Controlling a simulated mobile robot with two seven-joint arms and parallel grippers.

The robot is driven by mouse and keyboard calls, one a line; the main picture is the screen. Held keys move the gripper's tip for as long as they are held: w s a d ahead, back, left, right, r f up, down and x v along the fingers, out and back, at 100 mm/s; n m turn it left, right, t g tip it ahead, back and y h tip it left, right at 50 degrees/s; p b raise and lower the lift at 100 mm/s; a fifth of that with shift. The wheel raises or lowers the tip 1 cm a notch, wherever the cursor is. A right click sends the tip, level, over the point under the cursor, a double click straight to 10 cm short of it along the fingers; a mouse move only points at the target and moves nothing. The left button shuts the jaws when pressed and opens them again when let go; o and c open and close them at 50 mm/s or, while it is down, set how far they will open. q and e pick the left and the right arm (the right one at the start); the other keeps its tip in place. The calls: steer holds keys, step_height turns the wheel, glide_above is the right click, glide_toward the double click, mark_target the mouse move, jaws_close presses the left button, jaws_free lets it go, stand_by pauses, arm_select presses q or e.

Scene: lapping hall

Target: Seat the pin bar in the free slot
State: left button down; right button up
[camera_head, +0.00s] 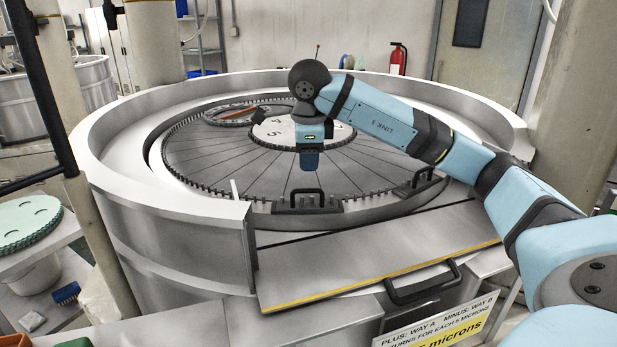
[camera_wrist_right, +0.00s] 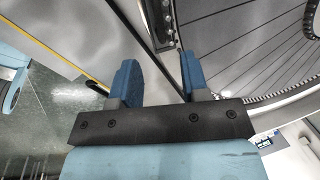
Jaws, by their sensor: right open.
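A pin bar (camera_head: 306,207) with a black bail handle sits at the near edge of the round lapping plate (camera_head: 225,160), in line with the pin ring. A second black handle (camera_head: 421,178) shows at the ring's right, partly behind my arm; I cannot tell what bears it. I cannot make out clearly which slot is free. My right gripper (camera_head: 309,164) points down over the plate, behind the near handle in the picture. The right wrist view shows its two blue fingers (camera_wrist_right: 160,78) apart with nothing between them. My left gripper is not in view.
A raised metal rim (camera_head: 155,208) surrounds the plate. A metal shelf (camera_head: 350,262) with a yellow edge and a black handle (camera_head: 424,284) lies in front. A toothed carrier with an orange strip (camera_head: 240,115) lies on the plate. A green toothed disc (camera_head: 28,222) lies at the left.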

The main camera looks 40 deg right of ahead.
steer(key=v, duration=0.3)
steer(key=shift+s+r, duration=0.1)
steer(key=shift+r, duration=0.2)
stand_by(0.4)
